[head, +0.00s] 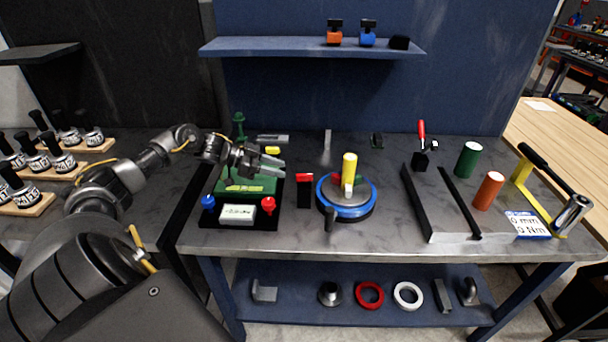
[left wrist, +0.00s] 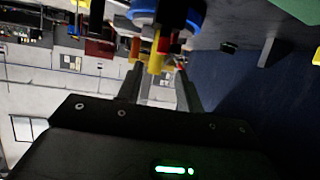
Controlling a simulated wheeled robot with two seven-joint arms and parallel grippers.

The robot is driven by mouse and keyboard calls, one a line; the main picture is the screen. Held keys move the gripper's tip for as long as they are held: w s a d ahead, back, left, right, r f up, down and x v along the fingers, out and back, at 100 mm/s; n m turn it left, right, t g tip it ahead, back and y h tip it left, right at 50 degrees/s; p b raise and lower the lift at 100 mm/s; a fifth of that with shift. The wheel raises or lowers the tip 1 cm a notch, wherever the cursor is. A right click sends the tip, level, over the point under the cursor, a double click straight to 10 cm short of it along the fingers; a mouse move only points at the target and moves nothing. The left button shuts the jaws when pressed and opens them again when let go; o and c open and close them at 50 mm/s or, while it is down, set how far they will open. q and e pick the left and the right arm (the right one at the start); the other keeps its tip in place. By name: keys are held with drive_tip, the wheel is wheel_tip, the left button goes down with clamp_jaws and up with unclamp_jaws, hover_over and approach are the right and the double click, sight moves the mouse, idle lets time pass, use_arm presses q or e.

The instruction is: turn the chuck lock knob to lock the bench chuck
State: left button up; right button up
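The bench chuck (head: 362,208) is a round blue-rimmed device on the bench, right of my left gripper. A yellow cylinder (head: 349,167) stands upright at its middle, with a small red part (head: 334,181) beside it. A dark handle (head: 330,220) sticks out at its front; I cannot tell which part is the lock knob. My left gripper (head: 279,168) is open and empty above the green fixture, pointing right towards the chuck. In the left wrist view, the yellow cylinder (left wrist: 156,56) shows between the open fingers (left wrist: 159,80), apparently beyond them. My right gripper is not in view.
The green fixture (head: 246,187) stands on a black base with a blue knob (head: 208,202), a red knob (head: 268,204) and a white display (head: 238,213). A black block with a red top (head: 304,178) stands between it and the chuck. Black rails (head: 418,205) lie further right.

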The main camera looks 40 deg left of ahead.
sight(301, 174)
use_arm(q)
drive_tip(key=p+x, duration=0.2)
drive_tip(key=x, duration=0.6)
drive_tip(key=shift+w+a+r, duration=0.1)
drive_tip(key=shift+w, duration=0.05)
drive_tip(key=shift+w+d+f, duration=0.4)
drive_tip(key=shift+d, duration=0.05)
drive_tip(key=shift+c, duration=0.3)
